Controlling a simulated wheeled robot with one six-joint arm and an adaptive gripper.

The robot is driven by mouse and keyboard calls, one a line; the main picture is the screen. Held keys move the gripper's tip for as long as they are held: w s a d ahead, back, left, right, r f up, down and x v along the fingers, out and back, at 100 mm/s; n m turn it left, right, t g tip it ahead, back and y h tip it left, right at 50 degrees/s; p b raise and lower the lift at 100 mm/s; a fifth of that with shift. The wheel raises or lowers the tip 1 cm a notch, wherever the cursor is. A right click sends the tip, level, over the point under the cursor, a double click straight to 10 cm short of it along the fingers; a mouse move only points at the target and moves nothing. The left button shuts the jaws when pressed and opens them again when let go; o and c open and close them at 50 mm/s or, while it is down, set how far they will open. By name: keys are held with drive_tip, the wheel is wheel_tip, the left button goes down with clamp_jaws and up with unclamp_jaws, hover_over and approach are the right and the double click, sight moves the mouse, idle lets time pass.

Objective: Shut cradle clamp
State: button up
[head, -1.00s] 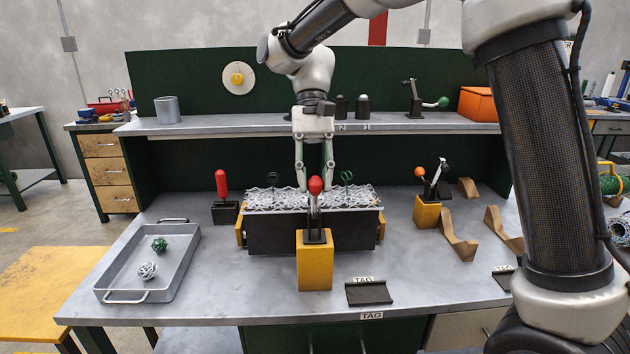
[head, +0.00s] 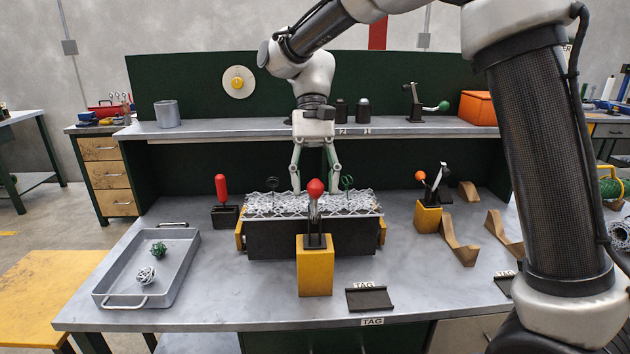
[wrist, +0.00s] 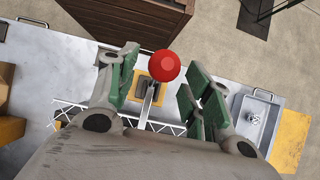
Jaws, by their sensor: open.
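The clamp with a red ball knob (head: 316,188) has an upright lever on a yellow block (head: 315,270), in front of the black cradle (head: 275,243). A grey wire mesh (head: 350,205) lies along the cradle's top. My gripper (head: 315,186) is open and points down over the mesh, behind the knob in the head view. In the wrist view the red knob (wrist: 163,66) shows between the spread green fingers (wrist: 160,90). Contact with the knob cannot be made out. The knob hides part of the mesh and the gap between the fingertips.
A red-handled clamp (head: 221,190) stands left of the cradle. An orange-knobbed clamp (head: 428,205) and brown angled pieces (head: 457,243) stand right. A grey tray (head: 185,280) with two wire balls is at left. A dark tag plate (head: 370,299) lies front right. A shelf (head: 230,130) runs behind.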

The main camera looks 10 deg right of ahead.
drive_tip(key=v, duration=1.2)
wheel_tip(320, 180, down, 6)
drive_tip(key=w+n+t, duration=0.1)
drive_tip(key=w+n, duration=0.1)
drive_tip(key=s+d+f+t, duration=0.2)
drive_tip(key=s+d+t, duration=0.1)
drive_tip(key=d, duration=0.5)
drive_tip(key=s+d+m+t, duration=0.1)
drive_tip(key=s+d+t, duration=0.5)
drive_tip(key=s+d, duration=1.4)
drive_tip(key=shift+s+d+f+m+t, duration=0.3)
drive_tip(key=shift+d, duration=0.9)
